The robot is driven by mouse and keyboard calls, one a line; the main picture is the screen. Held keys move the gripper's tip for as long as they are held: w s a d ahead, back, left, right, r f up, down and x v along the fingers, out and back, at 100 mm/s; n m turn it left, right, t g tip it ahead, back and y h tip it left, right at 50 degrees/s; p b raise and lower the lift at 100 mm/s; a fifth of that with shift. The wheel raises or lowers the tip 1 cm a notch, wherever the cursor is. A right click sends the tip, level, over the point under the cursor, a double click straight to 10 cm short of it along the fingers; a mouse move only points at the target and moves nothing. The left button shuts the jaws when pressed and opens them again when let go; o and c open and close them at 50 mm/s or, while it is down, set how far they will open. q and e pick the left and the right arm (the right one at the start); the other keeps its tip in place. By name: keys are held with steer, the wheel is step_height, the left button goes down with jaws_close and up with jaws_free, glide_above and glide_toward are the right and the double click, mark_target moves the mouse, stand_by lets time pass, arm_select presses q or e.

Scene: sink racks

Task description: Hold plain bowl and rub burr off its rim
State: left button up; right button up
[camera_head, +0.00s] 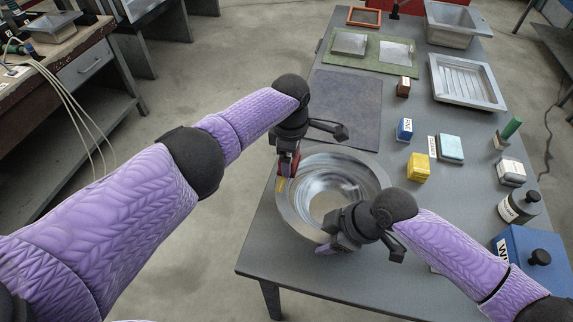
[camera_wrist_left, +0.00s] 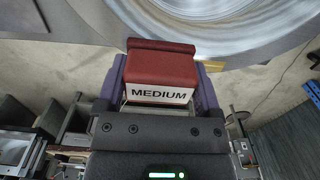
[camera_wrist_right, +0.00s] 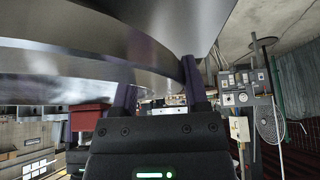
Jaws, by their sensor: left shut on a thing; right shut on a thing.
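The plain metal bowl (camera_head: 349,172) is at the front left of the grey table, its opening facing up. My right gripper (camera_head: 332,246) is shut on the bowl's near rim, and the bowl's wall (camera_wrist_right: 110,65) runs between its fingers in the right wrist view. My left gripper (camera_head: 287,172) is shut on a red block labelled MEDIUM (camera_wrist_left: 160,75). It holds the block at the bowl's left rim. In the left wrist view the block's far edge is close to the rim; I cannot tell whether they touch. No burr can be made out.
A dark mat (camera_head: 345,105) lies behind the bowl. A yellow block (camera_head: 418,168), a blue block (camera_head: 405,130) and a pale blue block (camera_head: 450,148) stand to the right. A ribbed metal tray (camera_head: 466,82) and a metal basin (camera_head: 455,24) are at the back.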

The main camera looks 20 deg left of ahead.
arm_select(q)
steer(key=shift+w, duration=0.25)
steer(key=shift+s+a+r, duration=0.1)
steer(key=shift+r, duration=3.95)
arm_select(e)
steer(key=o, duration=1.3)
steer(key=shift+c, duration=0.2)
